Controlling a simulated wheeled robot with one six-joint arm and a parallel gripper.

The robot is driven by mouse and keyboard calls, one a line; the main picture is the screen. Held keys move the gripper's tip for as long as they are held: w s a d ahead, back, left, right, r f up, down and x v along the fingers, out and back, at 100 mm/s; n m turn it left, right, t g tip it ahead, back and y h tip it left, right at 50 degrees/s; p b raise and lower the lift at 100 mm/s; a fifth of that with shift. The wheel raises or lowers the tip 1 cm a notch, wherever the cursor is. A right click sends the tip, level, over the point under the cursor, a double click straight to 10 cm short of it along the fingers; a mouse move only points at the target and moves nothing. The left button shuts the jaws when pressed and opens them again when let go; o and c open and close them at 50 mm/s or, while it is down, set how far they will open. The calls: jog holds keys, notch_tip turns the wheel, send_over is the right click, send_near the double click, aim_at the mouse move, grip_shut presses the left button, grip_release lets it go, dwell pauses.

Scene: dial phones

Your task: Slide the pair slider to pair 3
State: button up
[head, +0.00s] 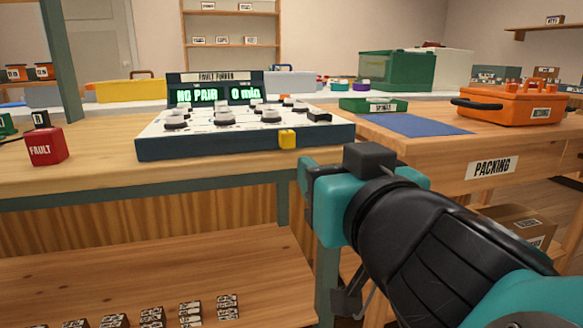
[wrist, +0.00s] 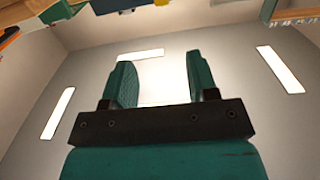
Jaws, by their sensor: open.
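The fault finder console (head: 240,135) sits on the wooden bench left of centre in the head view, with several dark knobs on its sloped white top. Its display (head: 215,93) reads NO PAIR and 0 min. A yellow block (head: 287,139) is at its front edge; whether it is the pair slider I cannot tell for sure. No slider marks are readable. My gripper (wrist: 158,82) is open and empty in the wrist view, pointing toward the ceiling. In the head view its end is right of and in front of the console, apart from it, with the fingertips not clear.
A red FAULT block (head: 46,147) is on the bench at left. At right are a blue mat (head: 415,125), a green SPINDLE tray (head: 374,104) and an orange case (head: 510,104) on the PACKING table. Several small labelled blocks (head: 152,315) lie on the lower shelf.

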jog(key=p, duration=0.8)
send_near(289, 134)
jog(key=p+x, duration=0.3)
jog(key=x, duration=0.5)
jog(key=shift+r, duration=0.15)
jog(key=shift+p+x, duration=0.3)
jog(key=shift+x, duration=0.5)
jog(key=shift+c, duration=0.4)
